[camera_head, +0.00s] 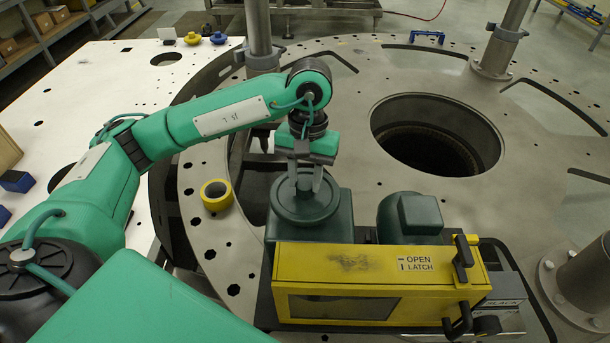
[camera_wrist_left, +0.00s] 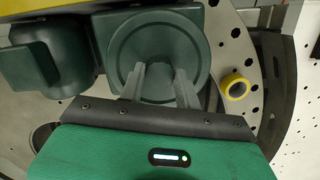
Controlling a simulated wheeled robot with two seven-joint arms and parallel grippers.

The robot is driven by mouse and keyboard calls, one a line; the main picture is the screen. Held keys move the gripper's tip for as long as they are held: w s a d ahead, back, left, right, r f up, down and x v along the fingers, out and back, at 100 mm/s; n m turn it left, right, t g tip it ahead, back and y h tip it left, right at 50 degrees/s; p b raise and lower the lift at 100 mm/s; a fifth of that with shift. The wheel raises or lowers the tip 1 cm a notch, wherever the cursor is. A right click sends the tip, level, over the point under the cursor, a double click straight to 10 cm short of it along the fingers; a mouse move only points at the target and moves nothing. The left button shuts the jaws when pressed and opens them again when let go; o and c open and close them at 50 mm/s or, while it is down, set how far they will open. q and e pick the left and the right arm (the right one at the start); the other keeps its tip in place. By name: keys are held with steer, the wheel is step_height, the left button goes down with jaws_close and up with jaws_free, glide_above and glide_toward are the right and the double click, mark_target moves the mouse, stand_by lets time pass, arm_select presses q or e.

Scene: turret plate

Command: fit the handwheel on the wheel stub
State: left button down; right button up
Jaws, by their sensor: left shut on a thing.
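A dark green round part (camera_head: 305,212) with a raised rim sits on top of a dark green housing (camera_head: 338,224) behind the yellow box. My left gripper (camera_head: 305,189) points down at its middle. Its two grey fingers are shut on the middle of this part. The round part also shows in the left wrist view (camera_wrist_left: 160,40), with the fingers (camera_wrist_left: 160,87) reaching over its near edge. I cannot tell for sure whether it is the handwheel. No separate wheel stub can be made out. My right gripper is not in view.
A yellow box (camera_head: 380,262) marked OPEN and LATCH, with black handles, stands in front. A dark green motor-like housing (camera_head: 410,217) is to the right. A yellow ring (camera_head: 217,195) lies on the plate at left. The plate (camera_head: 350,110) has a large round opening and upright posts.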

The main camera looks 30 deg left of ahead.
arm_select(q)
steer(key=shift+f+b, duration=0.25)
steer(key=shift+b, duration=0.05)
steer(key=c, duration=1.3)
jaws_free()
steer(key=shift+w+r+p, duration=0.25)
steer(key=shift+r+p, duration=0.15)
steer(key=shift+r, duration=1.05)
steer(key=shift+w+r+p, duration=0.2)
steer(key=shift+r+p, duration=0.2)
steer(key=shift+r, duration=1.05)
steer(key=r+p, duration=0.2)
steer(key=r, duration=0.1)
steer(key=r+p, duration=0.1)
steer(key=r, duration=0.1)
steer(key=shift+w+a+r, duration=0.1)
steer(key=shift+w+a, duration=0.05)
steer(key=shift+w, duration=0.2)
